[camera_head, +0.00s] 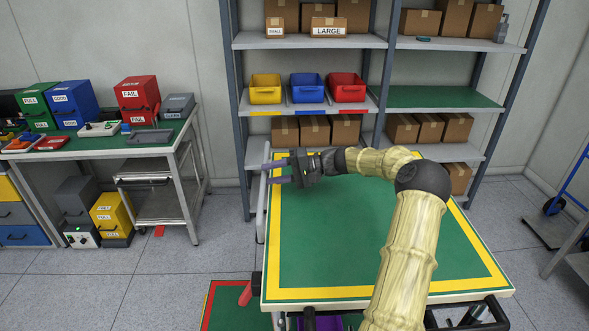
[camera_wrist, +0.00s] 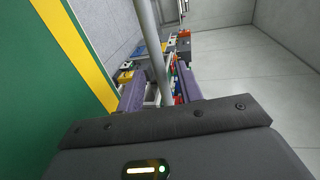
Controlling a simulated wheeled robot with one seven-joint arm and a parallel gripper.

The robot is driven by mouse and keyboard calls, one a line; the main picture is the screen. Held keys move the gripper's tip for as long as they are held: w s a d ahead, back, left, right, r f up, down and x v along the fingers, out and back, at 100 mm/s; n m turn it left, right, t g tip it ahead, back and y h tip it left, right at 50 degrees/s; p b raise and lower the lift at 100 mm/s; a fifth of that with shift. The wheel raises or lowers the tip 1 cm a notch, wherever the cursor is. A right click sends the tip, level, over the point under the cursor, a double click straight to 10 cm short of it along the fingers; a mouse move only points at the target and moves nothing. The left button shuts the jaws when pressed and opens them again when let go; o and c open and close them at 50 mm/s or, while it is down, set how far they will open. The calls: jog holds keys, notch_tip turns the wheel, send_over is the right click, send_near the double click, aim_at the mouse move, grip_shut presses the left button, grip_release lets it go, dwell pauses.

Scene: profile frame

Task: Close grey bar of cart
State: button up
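The cart (camera_head: 375,240) has a green top with a yellow border and a pale edge. Its grey bar (camera_head: 262,208) runs along the left edge in the head view. In the wrist view the grey bar (camera_wrist: 147,40) comes down from the top and appears between the two fingers. My gripper (camera_head: 268,172) is at the far left corner of the cart top, its fingers pointing left over the edge. The fingers are apart, also in the wrist view (camera_wrist: 161,85). I cannot tell whether either finger touches the bar.
A shelf rack (camera_head: 310,42) with bins and boxes stands just behind the cart. A workbench (camera_head: 100,148) with colored boxes stands at the left. Open floor (camera_head: 190,265) lies between bench and cart. A red-edged green mat (camera_head: 228,305) lies at the cart's front left.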

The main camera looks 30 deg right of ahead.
jog(key=b+v, duration=0.1)
jog(key=v, duration=1.6)
jog(key=shift+b, duration=0.35)
